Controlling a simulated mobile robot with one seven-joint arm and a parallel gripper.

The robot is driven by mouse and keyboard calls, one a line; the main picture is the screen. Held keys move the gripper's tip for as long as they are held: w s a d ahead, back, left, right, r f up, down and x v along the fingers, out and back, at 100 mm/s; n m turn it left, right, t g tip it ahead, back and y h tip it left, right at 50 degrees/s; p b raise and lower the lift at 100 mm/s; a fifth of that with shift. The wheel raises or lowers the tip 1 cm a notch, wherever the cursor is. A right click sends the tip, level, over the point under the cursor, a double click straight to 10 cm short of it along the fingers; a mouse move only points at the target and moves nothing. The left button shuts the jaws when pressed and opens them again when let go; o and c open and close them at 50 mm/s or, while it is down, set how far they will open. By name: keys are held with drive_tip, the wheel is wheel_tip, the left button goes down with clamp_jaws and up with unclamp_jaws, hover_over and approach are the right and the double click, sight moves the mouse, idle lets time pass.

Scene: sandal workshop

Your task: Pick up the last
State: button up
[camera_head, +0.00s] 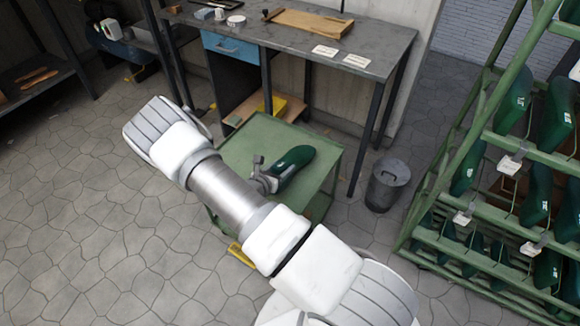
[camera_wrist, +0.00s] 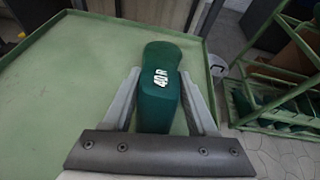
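The last (camera_head: 293,166) is dark green and lies on the green top of a low cart (camera_head: 241,150). In the wrist view the last (camera_wrist: 161,85) carries the white marking "40R" and points away from me. My gripper (camera_head: 263,174) is low over the cart at the near left end of the last. In the wrist view its two fingers (camera_wrist: 161,72) stand on either side of the last, very close to its sides. I cannot tell whether they touch it. Part of the last's near end is hidden behind the gripper's dark crossbar.
A green rack (camera_head: 470,150) with several green lasts and white tags stands at the right. A grey bin (camera_head: 388,184) is beside the cart. A workbench (camera_head: 385,45) with a wooden board (camera_head: 308,23) stands behind. Paved floor at the left is clear.

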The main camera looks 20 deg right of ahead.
drive_tip(key=c, duration=0.7)
drive_tip(key=shift+r, duration=0.15)
